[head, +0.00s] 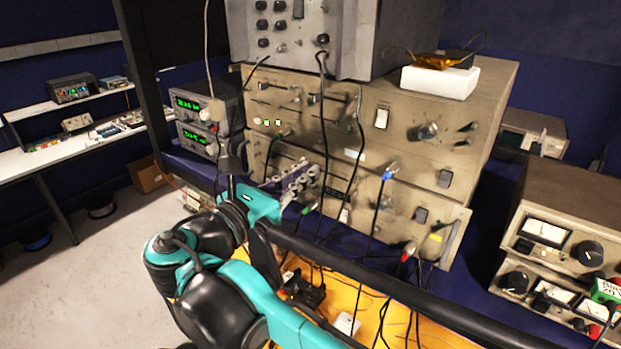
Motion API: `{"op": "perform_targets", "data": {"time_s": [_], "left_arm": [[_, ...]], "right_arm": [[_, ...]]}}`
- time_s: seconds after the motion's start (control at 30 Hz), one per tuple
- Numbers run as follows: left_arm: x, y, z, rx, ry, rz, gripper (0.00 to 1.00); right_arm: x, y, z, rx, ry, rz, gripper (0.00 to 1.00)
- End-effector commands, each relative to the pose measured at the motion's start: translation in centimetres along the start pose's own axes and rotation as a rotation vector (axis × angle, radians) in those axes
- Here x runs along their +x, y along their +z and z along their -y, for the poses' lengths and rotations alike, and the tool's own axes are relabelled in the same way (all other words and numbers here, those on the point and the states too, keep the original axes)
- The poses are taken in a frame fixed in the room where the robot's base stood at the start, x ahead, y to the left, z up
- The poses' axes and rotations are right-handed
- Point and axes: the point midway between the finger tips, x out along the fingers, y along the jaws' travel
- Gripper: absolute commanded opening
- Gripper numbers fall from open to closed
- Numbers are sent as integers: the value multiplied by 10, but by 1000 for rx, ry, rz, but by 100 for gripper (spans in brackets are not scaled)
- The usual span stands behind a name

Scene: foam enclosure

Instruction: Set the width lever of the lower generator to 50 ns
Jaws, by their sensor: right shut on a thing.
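The lower generator (398,206) is the beige unit under a similar upper generator (345,105), with slots, switches and plugged cables on its front. My right gripper (238,152) is at the left end of the lower generator's front panel, with its dark fingers pointing up. It is shut on a small part there, apparently the width lever, which the fingers hide. The lever's setting and the scale marks cannot be read. My left gripper is not in view.
Black cables (324,125) hang in front of both generators. Two power supplies (196,105) with green displays stand close on the left. A dark bar (385,275) crosses in front, above an orange surface (375,318) with cables. Meter boxes (560,235) stand at right.

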Motion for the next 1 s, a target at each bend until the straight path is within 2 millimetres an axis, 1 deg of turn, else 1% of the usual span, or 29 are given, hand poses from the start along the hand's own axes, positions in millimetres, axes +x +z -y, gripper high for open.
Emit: {"op": "perform_targets", "data": {"time_s": [0.13, 0.2, 0.23, 0.5, 0.6, 0.67, 0.77, 1.0], "left_arm": [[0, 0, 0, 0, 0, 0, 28], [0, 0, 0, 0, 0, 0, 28], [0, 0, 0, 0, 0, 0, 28], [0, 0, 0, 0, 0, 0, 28], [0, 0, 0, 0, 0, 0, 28], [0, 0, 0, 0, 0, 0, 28], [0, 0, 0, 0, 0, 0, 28], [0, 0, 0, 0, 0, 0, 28]], "right_arm": [[-1, 1, -2, 0, 6, 2, 0], [-1, 1, -2, 0, 6, 2, 22], [-1, 1, -2, 0, 6, 2, 28], [-1, 1, -1, 0, 5, 1, 28], [-5, 0, -1, 0, 6, 1, 28], [-12, 0, -2, 0, 7, 1, 28], [-30, 0, -2, 0, 9, 1, 28], [-83, 0, -3, -1, 10, 1, 28]]}}
